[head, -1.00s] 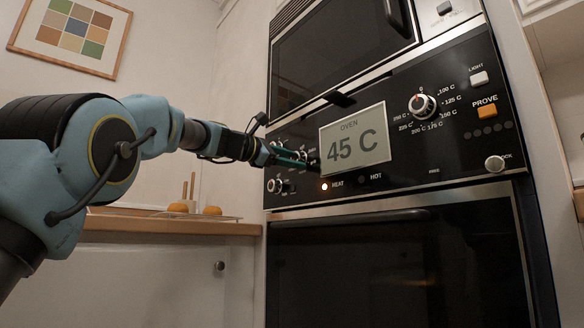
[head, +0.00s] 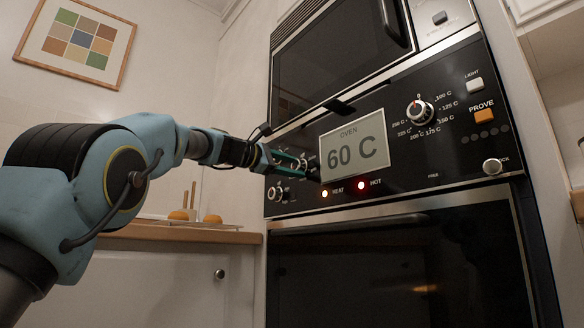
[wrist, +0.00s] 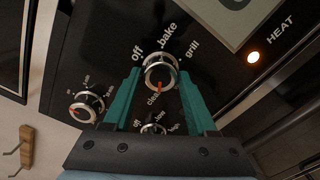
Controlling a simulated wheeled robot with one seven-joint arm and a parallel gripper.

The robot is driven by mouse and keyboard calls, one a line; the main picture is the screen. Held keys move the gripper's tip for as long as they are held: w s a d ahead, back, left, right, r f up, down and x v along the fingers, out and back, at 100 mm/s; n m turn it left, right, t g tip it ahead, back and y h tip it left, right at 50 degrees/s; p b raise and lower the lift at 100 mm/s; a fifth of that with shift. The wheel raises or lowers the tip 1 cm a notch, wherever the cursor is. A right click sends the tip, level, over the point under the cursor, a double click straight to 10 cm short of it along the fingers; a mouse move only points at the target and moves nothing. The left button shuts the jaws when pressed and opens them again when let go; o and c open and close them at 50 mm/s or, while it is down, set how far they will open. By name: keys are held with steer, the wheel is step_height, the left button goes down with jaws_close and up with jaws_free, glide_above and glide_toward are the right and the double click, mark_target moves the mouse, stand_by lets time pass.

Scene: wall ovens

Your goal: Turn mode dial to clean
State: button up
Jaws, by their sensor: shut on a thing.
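The mode dial (wrist: 160,72) is a silver-rimmed knob in the wrist view, ringed by the labels off, bake, grill and clean. Its red pointer (wrist: 160,86) faces the lower side, toward the partly hidden clean label (wrist: 153,98). My gripper (wrist: 159,78) has its green fingers on either side of the dial and is shut on it. In the head view my gripper (head: 300,169) reaches the left of the oven panel and covers much of the dial.
The oven display (head: 355,148) reads 60 C. The heat lamp (head: 325,194) and hot lamp (head: 361,185) are lit. Other knobs sit close by, at lower left (wrist: 86,106) and below the dial (wrist: 153,130). The temperature dial (head: 420,112) is right of the display.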

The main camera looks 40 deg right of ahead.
steer(key=o, duration=1.4)
steer(key=shift+c, duration=0.2)
steer(key=a+b, duration=0.1)
steer(key=a, duration=0.9)
steer(key=shift+w+a, duration=0.3)
steer(key=shift+a, duration=0.05)
